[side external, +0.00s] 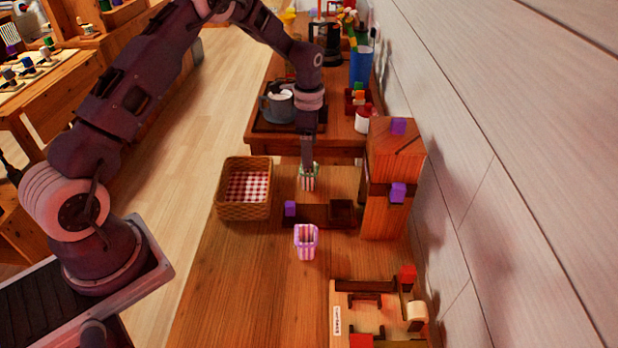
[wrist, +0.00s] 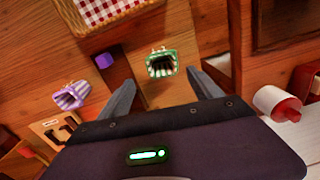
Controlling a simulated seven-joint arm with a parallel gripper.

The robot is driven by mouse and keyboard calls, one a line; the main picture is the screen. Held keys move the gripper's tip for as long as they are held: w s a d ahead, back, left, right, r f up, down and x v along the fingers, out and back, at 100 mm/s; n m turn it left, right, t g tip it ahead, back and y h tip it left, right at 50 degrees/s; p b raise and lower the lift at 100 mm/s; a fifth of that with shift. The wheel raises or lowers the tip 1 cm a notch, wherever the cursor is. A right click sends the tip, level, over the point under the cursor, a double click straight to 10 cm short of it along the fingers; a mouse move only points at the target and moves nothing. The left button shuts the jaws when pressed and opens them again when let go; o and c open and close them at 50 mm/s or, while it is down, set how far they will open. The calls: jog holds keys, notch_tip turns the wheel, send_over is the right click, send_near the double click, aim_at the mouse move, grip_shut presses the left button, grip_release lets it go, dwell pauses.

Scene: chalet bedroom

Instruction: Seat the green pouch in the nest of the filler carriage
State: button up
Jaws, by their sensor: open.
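The green-and-white striped pouch (side external: 309,182) stands upright on the wooden table; its open top shows in the wrist view (wrist: 161,66). My gripper (side external: 308,161) is above it, fingers pointing down. In the wrist view my gripper (wrist: 163,90) is open and empty, with the pouch just beyond the gap between the fingertips. I cannot tell whether a finger touches it. What looks like the filler carriage (side external: 313,214) is a dark low slide with a purple block (side external: 290,208) at its left end and a square dark recess (side external: 342,211), probably the nest, at its right.
A wooden tower (side external: 383,205) with purple blocks stands right of the slide, near the wall. A purple striped pouch (side external: 306,250) stands in front. A checked-lined basket (side external: 244,212) is left. A labelled wooden fixture (side external: 338,290) is at the front right. The front-left table is clear.

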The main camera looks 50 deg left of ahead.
jog(key=f, duration=0.5)
jog(key=w+f, duration=0.1)
jog(key=f, duration=0.2)
jog(key=shift+a, duration=0.1)
jog(key=shift+r, duration=0.1)
jog(key=c, duration=1.4)
notch_tip(320, 180, up, 10)
jog(key=s+d+r+n, duration=0.3)
jog(key=s+d+n, duration=0.15)
jog(key=s, duration=0.35)
jog(key=s+d+r+n, duration=0.3)
jog(key=s+n, duration=0.3)
jog(key=s, duration=0.2)
jog(key=m, duration=1)
send_over(318, 315)
jog(key=shift+n, duration=0.25)
notch_tip(318, 315, down, 16)
jog(key=shift+r, duration=0.1)
